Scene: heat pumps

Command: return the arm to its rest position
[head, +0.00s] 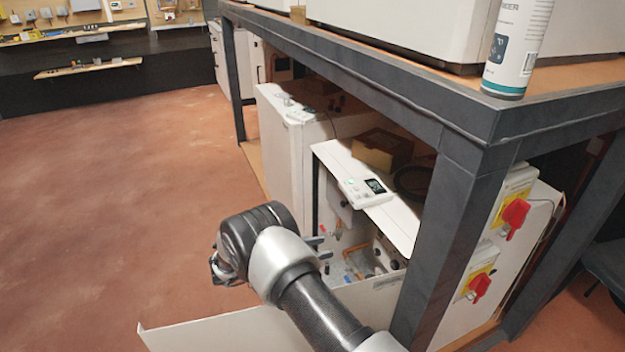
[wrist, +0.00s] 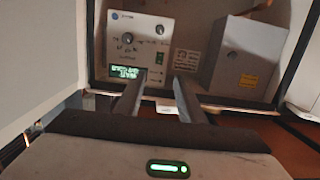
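My arm (head: 310,300) reaches from the bottom of the head view over a low white panel (head: 230,330) toward an opened white unit under the dark-framed bench. My gripper (head: 322,248) points right, at the unit's open front. In the wrist view my gripper (wrist: 158,88) shows two dark fingers with a clear gap and nothing between them. Ahead of the fingers are a pale control box (wrist: 140,42) with knobs and a lit green display, and a grey box (wrist: 232,58) with a yellow label. I cannot tell how far the fingertips are from them.
The dark bench frame (head: 452,225) stands close to the right of my arm. A white unit (head: 287,145) stands behind the opened one. Red switches (head: 514,213) are on a side panel at right, and a spray can (head: 517,45) stands on the bench. The reddish floor (head: 120,180) at left is clear.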

